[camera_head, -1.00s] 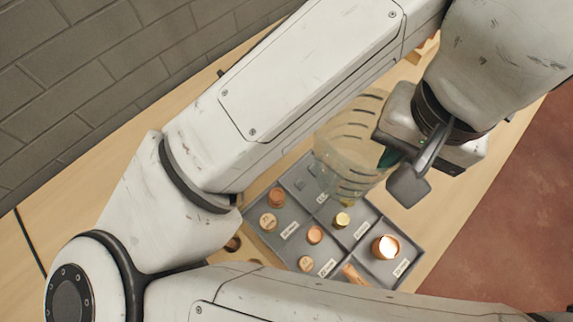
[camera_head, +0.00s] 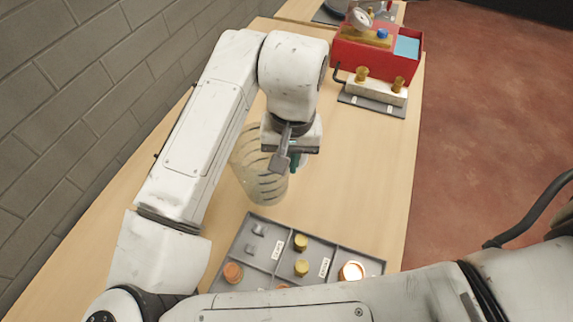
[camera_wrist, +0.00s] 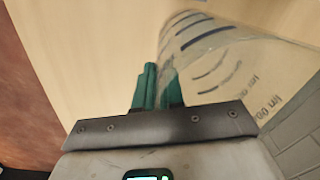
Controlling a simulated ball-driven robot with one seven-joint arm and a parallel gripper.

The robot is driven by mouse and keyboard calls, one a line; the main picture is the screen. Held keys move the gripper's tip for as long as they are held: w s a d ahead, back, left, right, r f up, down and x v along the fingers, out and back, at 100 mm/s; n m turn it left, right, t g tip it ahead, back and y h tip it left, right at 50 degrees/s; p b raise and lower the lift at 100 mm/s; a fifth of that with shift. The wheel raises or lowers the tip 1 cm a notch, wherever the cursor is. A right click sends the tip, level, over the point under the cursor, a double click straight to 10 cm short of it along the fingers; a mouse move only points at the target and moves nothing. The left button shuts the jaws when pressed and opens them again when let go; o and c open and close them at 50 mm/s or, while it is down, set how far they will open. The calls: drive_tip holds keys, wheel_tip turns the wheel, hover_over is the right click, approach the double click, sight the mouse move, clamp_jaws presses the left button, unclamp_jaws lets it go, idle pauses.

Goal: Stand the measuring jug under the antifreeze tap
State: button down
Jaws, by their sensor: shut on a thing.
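The measuring jug (camera_head: 262,182) is clear, with dark graduation marks, and shows in the head view partly behind my gripper (camera_head: 294,165). My gripper is shut on the jug at its side, above the wooden bench. In the wrist view the jug (camera_wrist: 215,62) lies to the right of the green fingers (camera_wrist: 157,88) and looks tilted there. I cannot tell exactly which part of the jug the fingers grip. No antifreeze tap can be made out for certain in these frames.
A grey sorting tray (camera_head: 312,247) with copper and brass fittings lies at the near end of the bench (camera_head: 365,190). A red pump unit (camera_head: 375,55) with a gauge and brass fittings stands at the far end. A brick wall (camera_head: 75,110) runs along the left. Bare bench lies right of my gripper.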

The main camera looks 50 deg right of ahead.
drive_tip(key=shift+w+d+f, duration=0.2)
drive_tip(key=shift+w+f, duration=0.05)
drive_tip(key=shift+f, duration=0.1)
drive_tip(key=shift+w+d+f, duration=0.1)
drive_tip(key=shift+w+f, duration=0.05)
drive_tip(key=shift+f, duration=0.75)
drive_tip(key=shift+w+f, duration=0.1)
drive_tip(key=shift+f, duration=0.8)
drive_tip(key=shift+f, duration=0.1)
drive_tip(key=shift+f, duration=0.1)
drive_tip(key=c, duration=1.3)
unclamp_jaws()
drive_tip(key=shift+o, duration=0.2)
